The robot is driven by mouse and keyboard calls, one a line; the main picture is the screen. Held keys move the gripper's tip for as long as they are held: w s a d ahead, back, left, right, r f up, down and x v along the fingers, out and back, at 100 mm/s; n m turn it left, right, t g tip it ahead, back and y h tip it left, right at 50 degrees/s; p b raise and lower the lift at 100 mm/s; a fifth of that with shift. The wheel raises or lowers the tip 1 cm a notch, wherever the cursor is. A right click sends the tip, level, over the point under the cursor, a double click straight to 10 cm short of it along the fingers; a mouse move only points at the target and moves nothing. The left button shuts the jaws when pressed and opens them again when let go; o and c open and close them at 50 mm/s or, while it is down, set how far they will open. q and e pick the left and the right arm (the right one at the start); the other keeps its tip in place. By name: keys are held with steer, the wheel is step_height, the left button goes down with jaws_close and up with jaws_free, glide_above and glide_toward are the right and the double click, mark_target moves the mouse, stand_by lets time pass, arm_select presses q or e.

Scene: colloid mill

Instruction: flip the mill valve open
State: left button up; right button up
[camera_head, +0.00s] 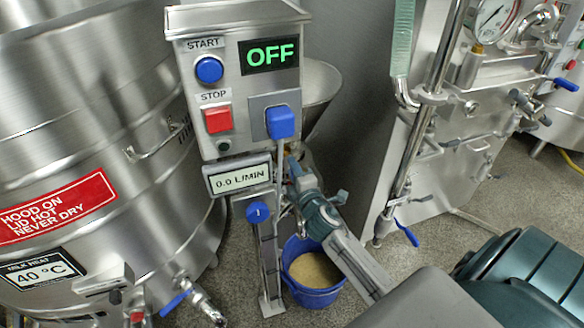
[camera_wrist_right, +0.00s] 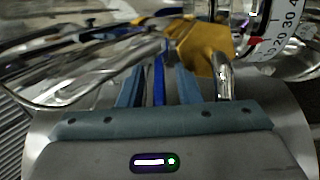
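My right gripper (camera_head: 298,180) reaches up from the lower right to just below the control box, beside its post. In the right wrist view the two fingers (camera_wrist_right: 158,75) stand apart. A narrow blue bar (camera_wrist_right: 158,82) lies between them with dark gaps on both sides; it looks like the valve's handle, but I cannot tell if it is touched. A yellow part (camera_wrist_right: 206,50) is just beyond the right finger. In the head view the gripper hides most of the valve area. My left gripper is not in view.
The control box (camera_head: 240,95) shows OFF, with START and STOP buttons and a blue switch (camera_head: 281,122). The flow display (camera_head: 238,178) reads 0.0 L/MIN. A blue bucket (camera_head: 314,294) stands below my gripper. A large steel vat (camera_head: 80,110) fills the left.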

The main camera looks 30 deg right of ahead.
steer(key=shift+w+d, duration=0.15)
steer(key=shift+w, duration=0.55)
